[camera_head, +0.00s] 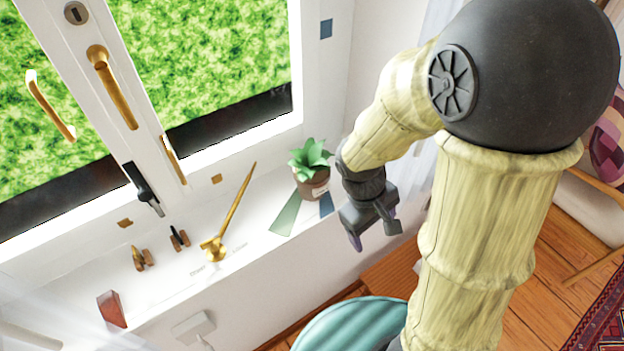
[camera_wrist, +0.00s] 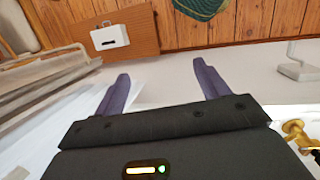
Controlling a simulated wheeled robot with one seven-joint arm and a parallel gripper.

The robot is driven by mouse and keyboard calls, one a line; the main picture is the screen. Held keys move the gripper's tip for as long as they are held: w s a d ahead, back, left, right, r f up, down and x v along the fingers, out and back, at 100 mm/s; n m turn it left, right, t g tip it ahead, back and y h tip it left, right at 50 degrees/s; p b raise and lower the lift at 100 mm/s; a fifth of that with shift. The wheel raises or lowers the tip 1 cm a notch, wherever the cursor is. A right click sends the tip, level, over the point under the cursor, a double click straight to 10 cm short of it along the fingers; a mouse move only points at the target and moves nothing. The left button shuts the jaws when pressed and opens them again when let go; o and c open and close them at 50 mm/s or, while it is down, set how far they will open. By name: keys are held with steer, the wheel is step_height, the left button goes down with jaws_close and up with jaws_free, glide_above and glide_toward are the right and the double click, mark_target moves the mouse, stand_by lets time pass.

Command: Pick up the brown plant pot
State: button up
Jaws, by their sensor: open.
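The brown plant pot (camera_head: 315,187) stands upright on the white window sill (camera_head: 190,290), with a green leafy plant in it and a pale label on its side. My gripper (camera_head: 376,238) is to the right of the pot and lower in the picture, apart from it, past the sill's front edge. Its two fingers are spread with nothing between them, as the wrist view (camera_wrist: 160,75) also shows. I cannot make out the pot in the wrist view.
Left of the pot on the sill are a gold long-handled object (camera_head: 215,248), small dark-and-gold pieces (camera_head: 140,258) and a reddish block (camera_head: 111,309). The window frame (camera_head: 311,60) rises behind. Below are a teal ribbed round seat (camera_head: 350,325) and wooden floor (camera_head: 550,265).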

step_height(320, 180, down, 2)
steer(key=w+a+n+t+h+b, duration=0.1)
steer(key=w+a+n+h, duration=0.2)
steer(key=n+h, duration=0.4)
steer(key=n+t+b, duration=0.2)
steer(key=n+t, duration=1.3)
glide_toward(305, 159)
steer(key=v, duration=0.3)
steer(key=shift+s+a, duration=0.15)
steer(key=shift+a, duration=0.15)
steer(key=p+x, duration=0.4)
steer(key=x, duration=0.8)
steer(key=shift+d+f, duration=0.1)
steer(key=shift+d, duration=0.1)
